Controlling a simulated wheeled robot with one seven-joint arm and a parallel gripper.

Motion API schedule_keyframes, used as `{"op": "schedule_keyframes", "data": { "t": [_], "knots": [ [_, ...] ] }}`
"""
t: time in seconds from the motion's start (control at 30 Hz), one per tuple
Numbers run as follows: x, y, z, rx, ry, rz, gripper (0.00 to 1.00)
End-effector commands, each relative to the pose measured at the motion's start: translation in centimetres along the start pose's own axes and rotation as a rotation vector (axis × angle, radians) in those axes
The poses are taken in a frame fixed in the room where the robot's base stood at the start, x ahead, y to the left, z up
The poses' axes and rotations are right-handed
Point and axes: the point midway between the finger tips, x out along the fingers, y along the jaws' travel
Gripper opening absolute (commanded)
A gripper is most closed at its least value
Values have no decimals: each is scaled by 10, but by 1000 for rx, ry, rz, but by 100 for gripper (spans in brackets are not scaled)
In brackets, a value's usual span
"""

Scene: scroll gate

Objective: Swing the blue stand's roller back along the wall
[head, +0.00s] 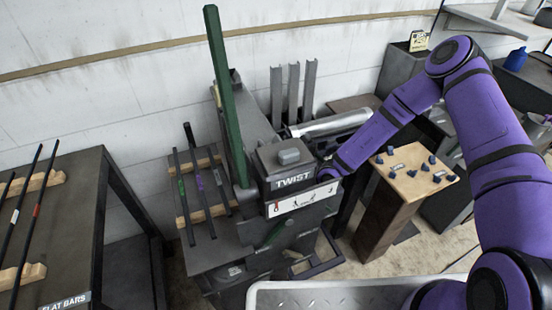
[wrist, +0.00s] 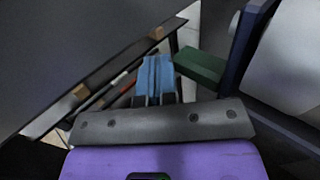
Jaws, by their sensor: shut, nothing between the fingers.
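My gripper's blue fingers (wrist: 156,72) are together and empty in the wrist view. In the head view my wrist reaches down beside the TWIST machine (head: 290,160), which hides the fingers. A pale grey cylinder (head: 330,123) lies behind the machine, close to the wall; it may be the roller. In the wrist view a dark blue upright (wrist: 246,48) and a large pale rounded surface (wrist: 290,62) stand at the right, apart from my fingers. They may be the blue stand and its roller, but I cannot be sure. No clear blue stand shows in the head view.
A green bar (head: 226,90) rises from the machine, and a green block (wrist: 200,68) is just right of my fingers. A wooden-topped pedestal (head: 412,175) stands right of the machine. A bench (head: 85,200) is at the left, and a metal tray (head: 350,292) is in front.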

Motion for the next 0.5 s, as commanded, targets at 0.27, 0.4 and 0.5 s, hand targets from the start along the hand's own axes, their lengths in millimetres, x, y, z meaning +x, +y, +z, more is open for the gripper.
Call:
{"op": "schedule_keyframes", "data": {
  "t": [0.27, 0.4, 0.5],
  "knots": [
    [-22, -1, 0, 0, 2, -2, 0],
    [-48, -1, -1, 1, 3, -3, 0],
    [-67, -1, 0, 0, 1, -3, 0]
  ]
}}
